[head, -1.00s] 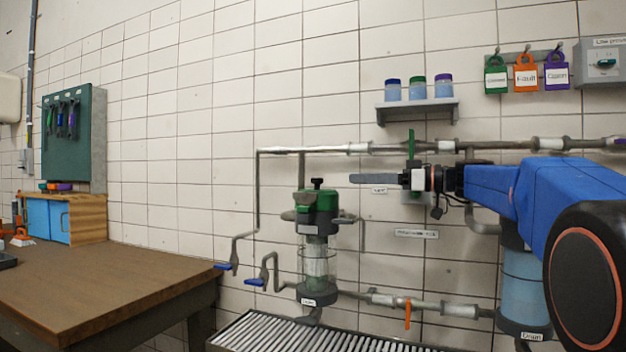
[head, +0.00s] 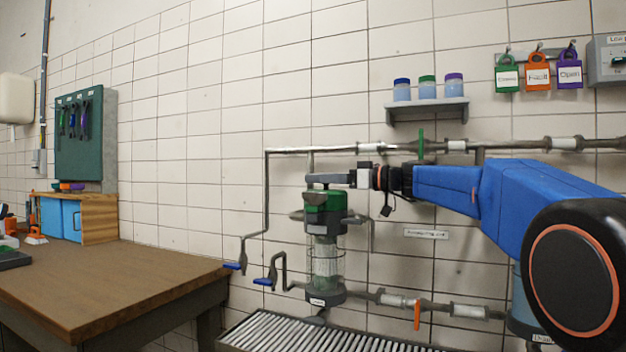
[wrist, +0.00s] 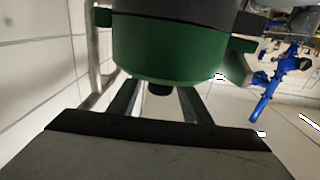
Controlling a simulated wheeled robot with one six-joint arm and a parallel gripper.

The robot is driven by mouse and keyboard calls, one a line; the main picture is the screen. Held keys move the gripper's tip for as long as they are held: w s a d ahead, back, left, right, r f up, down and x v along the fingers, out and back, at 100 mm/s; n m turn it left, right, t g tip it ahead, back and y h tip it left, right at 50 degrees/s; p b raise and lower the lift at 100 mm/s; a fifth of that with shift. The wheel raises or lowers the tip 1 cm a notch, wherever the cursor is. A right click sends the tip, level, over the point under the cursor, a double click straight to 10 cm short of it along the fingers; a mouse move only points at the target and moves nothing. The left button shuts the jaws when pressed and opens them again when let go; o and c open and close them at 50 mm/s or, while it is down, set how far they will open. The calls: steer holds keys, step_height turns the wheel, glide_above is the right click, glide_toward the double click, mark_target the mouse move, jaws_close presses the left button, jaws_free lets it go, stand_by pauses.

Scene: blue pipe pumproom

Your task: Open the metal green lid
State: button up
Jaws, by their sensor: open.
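The metal green lid (head: 324,201) sits on top of the clear strainer housing (head: 325,258) on the wall piping. In the wrist view the lid (wrist: 170,48) fills the upper middle, with a small dark knob (wrist: 160,89) on its end. My gripper (head: 318,181) is at the top of the lid in the head view, and its fingers hide the knob there. In the wrist view my gripper (wrist: 158,95) is open, with one finger on each side of the knob. I cannot tell whether either finger touches it.
Grey pipes with blue-handled valves (head: 262,281) run beside the housing. A shelf (head: 427,109) with small jars is above my arm. A slatted grate (head: 300,335) lies below, and a wooden table (head: 110,285) stands at the left.

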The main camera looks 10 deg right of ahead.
steer(key=shift+x, duration=1.35)
